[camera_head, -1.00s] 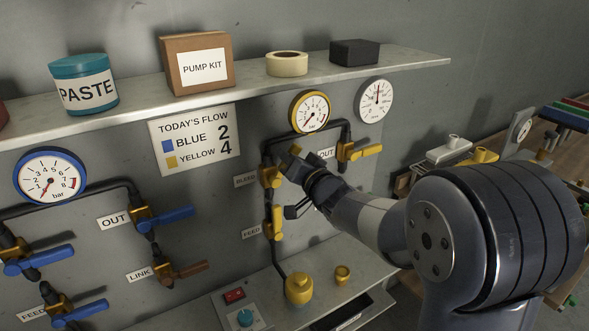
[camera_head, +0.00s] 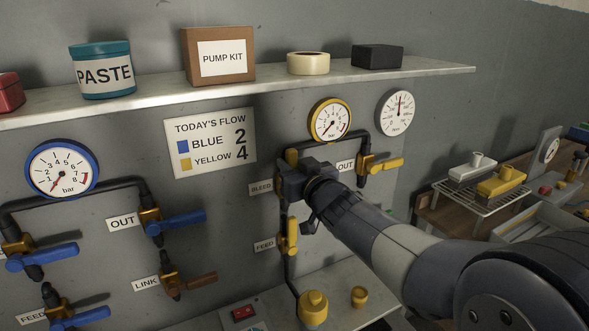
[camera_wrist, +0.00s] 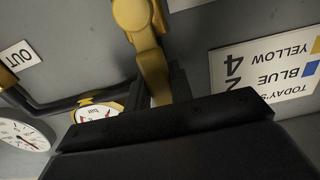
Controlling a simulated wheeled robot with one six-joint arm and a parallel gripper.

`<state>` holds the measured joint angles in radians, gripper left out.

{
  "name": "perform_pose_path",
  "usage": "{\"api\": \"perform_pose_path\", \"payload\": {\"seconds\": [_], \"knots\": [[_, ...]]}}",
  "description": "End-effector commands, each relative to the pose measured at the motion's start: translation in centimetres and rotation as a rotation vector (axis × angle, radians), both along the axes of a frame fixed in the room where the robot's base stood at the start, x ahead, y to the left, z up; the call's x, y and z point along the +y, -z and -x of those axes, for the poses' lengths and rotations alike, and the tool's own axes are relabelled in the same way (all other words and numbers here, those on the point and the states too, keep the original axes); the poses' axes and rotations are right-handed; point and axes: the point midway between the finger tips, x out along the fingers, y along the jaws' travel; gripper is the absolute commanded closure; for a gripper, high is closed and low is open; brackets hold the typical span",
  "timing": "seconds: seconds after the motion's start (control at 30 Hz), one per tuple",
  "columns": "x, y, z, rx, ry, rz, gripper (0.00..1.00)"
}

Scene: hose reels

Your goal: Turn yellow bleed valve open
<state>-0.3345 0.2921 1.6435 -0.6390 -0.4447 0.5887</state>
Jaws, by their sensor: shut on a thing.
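The yellow bleed valve (camera_head: 291,155) is on the wall pipe beside the BLEED label (camera_head: 261,187). My gripper (camera_head: 291,176) covers most of it in the head view, and only a small yellow part shows. In the wrist view the valve's yellow lever (camera_wrist: 151,72) runs between the dark fingers of my gripper (camera_wrist: 158,92), which are shut on it. The yellow-rimmed gauge (camera_head: 330,120) hangs just above, its needle pointing to the lower left. The lever's exact angle is hard to tell.
The yellow FEED valve (camera_head: 289,236) is below and the yellow OUT valve (camera_head: 379,164) to the right. Blue valves (camera_head: 172,222) are at the left. A yellow bottle (camera_head: 313,308) stands below.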

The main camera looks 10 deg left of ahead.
Motion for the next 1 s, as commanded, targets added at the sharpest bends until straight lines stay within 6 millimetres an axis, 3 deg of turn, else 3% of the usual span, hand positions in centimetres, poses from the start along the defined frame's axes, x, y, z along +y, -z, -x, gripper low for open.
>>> {"api": "perform_pose_path", "payload": {"seconds": [0.47,0.5,0.7,0.77,1.0], "knots": [[0.13,0.08,0.08,-0.007,-0.001,0.014,1.0],[0.13,0.08,0.08,-0.007,-0.001,0.014,0.77],[0.11,0.06,0.06,-0.008,-0.001,0.013,0.6],[0.1,0.06,0.06,-0.007,-0.001,0.012,0.56],[0.04,0.03,0.12,-0.006,0.0,0.011,0.56]]}}
